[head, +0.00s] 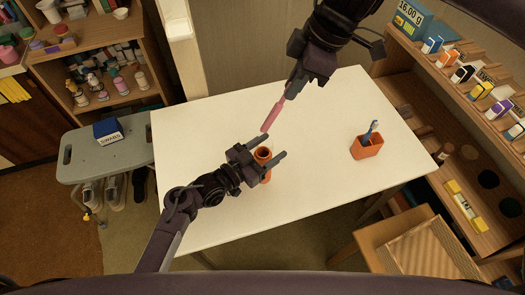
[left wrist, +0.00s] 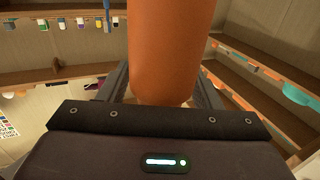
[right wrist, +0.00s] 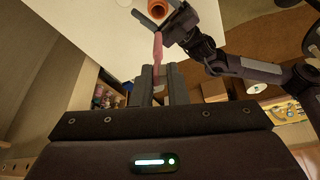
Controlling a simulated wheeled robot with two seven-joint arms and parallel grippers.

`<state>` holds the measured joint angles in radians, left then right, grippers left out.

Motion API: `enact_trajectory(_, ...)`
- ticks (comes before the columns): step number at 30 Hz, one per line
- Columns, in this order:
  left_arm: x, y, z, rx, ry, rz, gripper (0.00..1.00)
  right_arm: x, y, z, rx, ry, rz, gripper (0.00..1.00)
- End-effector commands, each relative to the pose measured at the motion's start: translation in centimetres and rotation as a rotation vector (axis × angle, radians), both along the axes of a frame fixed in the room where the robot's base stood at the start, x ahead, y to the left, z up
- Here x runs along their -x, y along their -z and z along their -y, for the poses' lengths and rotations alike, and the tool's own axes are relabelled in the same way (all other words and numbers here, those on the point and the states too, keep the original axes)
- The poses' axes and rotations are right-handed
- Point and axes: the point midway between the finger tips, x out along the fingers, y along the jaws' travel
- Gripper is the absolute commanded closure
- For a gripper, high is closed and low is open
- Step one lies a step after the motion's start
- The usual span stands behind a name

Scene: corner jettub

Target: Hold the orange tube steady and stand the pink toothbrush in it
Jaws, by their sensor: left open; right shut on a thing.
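The orange tube (head: 264,155) stands upright on the white table (head: 320,195), its open mouth facing up. My left gripper (head: 268,155) is open, with its fingers on either side of the tube. In the left wrist view the tube (left wrist: 170,50) fills the space between the fingers. My right gripper (head: 291,93) is shut on the pink toothbrush (head: 272,115), which hangs tilted, its lower end above and behind the tube. In the right wrist view the toothbrush (right wrist: 157,48) points out from the fingers towards the tube (right wrist: 157,9).
An orange cup (head: 367,148) holding a blue toothbrush (head: 372,130) stands at the right of the table. A grey bench with a dark blue box (head: 108,131) is at the left. The table between tube and cup is clear.

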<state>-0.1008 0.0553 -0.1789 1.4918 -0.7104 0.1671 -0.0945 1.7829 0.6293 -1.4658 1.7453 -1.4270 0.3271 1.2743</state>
Motion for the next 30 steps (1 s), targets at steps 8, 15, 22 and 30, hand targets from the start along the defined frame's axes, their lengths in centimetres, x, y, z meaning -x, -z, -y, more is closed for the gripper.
enact_trajectory(8,0.0,0.0,0.0,0.000,0.000,0.000,0.54,0.0,0.0,0.0,0.000,0.000,0.000,1.00)
enact_trajectory(15,0.0,0.0,0.0,-0.001,0.000,-0.001,0.85,0.0,0.0,0.0,0.000,0.000,0.000,1.00)
enact_trajectory(22,0.0,0.1,0.0,-0.001,0.000,-0.002,0.90,0.0,0.5,0.0,0.000,0.000,-0.001,1.00)
enact_trajectory(30,0.1,0.2,0.0,-0.001,0.000,-0.003,0.90,0.0,2.4,0.0,0.000,0.001,-0.001,1.00)
